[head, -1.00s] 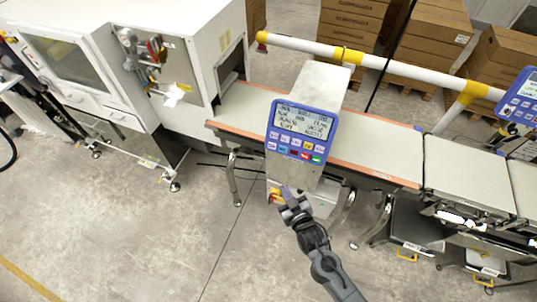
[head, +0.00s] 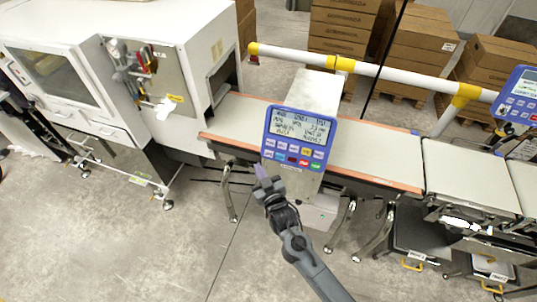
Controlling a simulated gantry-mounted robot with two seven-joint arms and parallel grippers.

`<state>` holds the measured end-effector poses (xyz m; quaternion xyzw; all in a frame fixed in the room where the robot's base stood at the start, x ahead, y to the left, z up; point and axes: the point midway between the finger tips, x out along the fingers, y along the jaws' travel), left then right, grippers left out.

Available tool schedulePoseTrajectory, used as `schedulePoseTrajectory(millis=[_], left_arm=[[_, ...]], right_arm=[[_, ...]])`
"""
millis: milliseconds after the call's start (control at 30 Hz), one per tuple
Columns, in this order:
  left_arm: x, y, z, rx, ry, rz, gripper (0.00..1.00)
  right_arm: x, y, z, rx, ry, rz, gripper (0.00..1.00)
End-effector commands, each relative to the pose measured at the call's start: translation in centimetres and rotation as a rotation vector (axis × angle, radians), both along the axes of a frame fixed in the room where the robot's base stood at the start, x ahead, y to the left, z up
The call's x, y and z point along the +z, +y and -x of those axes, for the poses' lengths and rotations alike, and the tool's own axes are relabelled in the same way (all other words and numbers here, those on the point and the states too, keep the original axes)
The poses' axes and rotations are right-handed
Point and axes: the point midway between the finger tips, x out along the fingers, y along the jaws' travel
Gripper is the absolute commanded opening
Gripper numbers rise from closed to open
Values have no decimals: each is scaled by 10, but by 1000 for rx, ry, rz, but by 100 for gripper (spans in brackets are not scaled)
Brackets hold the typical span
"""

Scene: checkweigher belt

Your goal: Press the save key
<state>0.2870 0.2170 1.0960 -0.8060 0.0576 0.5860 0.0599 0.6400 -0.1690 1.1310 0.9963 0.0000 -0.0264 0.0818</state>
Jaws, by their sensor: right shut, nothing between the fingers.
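The blue control panel (head: 266,153) stands upright on a grey post at the near side of the conveyor. Its screen (head: 300,127) shows several lines of dark text, too small to read. My right gripper (head: 262,174) is shut and empty. Its tips are just below the panel's lower left corner in the picture; I cannot tell how far in front. My left gripper is not in view.
The conveyor belt (head: 375,152) runs behind the panel from the white machine (head: 185,60) to more belts at right. A white and yellow rail (head: 390,72) runs behind it. A second blue panel (head: 520,95) is at the right edge. The floor in front is clear.

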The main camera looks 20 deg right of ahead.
Motion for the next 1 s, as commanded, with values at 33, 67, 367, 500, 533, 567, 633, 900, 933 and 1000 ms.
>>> schedulePoseTrajectory(millis=[33,67,367,500,533,567,633,900,933,1000], left_arm=[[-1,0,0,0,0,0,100],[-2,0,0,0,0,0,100],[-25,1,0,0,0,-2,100],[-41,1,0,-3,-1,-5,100],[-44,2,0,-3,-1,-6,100],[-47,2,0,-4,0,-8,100],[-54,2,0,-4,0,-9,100],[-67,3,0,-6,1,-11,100],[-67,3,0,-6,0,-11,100],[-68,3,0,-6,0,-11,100]], right_arm=[[-1,-1,-1,0,0,0,0],[-2,-1,-1,0,0,0,0],[-16,-15,-17,-1,-1,1,0],[-25,-26,-29,-2,-1,2,0],[-27,-28,-31,-2,0,1,0],[-28,-30,-34,-1,-1,1,0],[-31,-35,-39,-1,-1,1,0],[-39,-48,-54,0,0,1,0],[-39,-49,-55,0,0,1,0],[-40,-50,-57,0,-1,1,0]])
